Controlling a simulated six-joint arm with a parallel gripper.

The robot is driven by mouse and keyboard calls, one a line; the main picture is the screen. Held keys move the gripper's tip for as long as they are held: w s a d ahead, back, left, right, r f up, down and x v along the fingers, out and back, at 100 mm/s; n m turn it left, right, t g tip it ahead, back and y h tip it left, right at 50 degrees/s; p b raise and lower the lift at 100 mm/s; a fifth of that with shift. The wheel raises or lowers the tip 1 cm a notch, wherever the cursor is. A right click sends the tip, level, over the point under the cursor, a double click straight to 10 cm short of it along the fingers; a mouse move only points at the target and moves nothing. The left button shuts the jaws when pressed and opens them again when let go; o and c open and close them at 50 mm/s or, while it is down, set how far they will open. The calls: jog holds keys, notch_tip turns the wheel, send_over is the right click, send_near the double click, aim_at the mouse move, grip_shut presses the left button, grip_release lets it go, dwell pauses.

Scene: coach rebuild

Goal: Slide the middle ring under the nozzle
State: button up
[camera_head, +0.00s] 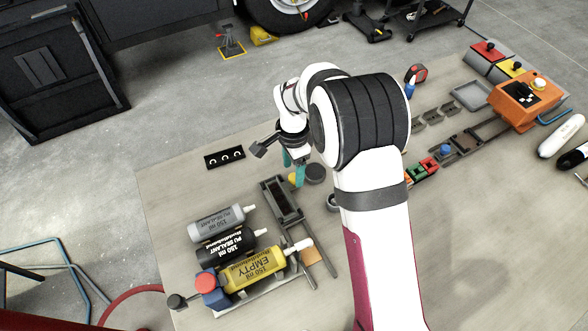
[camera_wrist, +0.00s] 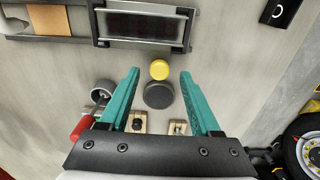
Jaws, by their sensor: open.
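My gripper (camera_head: 293,168) is open, with teal fingers pointing down over the bench. In the wrist view my gripper (camera_wrist: 159,73) has a small yellow disc (camera_wrist: 159,69) and a larger dark round piece (camera_wrist: 158,96) between and below its fingers, neither visibly held. The dark round piece shows in the head view (camera_head: 316,173). A grey ring-like cup (camera_wrist: 103,89) lies left of the fingers. I cannot tell which is the middle ring. The yellow cartridge marked EMPTY (camera_head: 255,268) has a pale nozzle (camera_head: 300,243).
A black cartridge (camera_head: 225,245) and a grey cartridge (camera_head: 215,224) lie beside the yellow one. A dark rail frame (camera_head: 283,200) and a tan square (camera_head: 310,257) are nearby. An orange device (camera_head: 525,98) stands far right.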

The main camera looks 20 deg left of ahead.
jog(key=shift+f, duration=1)
grip_shut()
jog(key=shift+r, duration=0.1)
dwell(0.6)
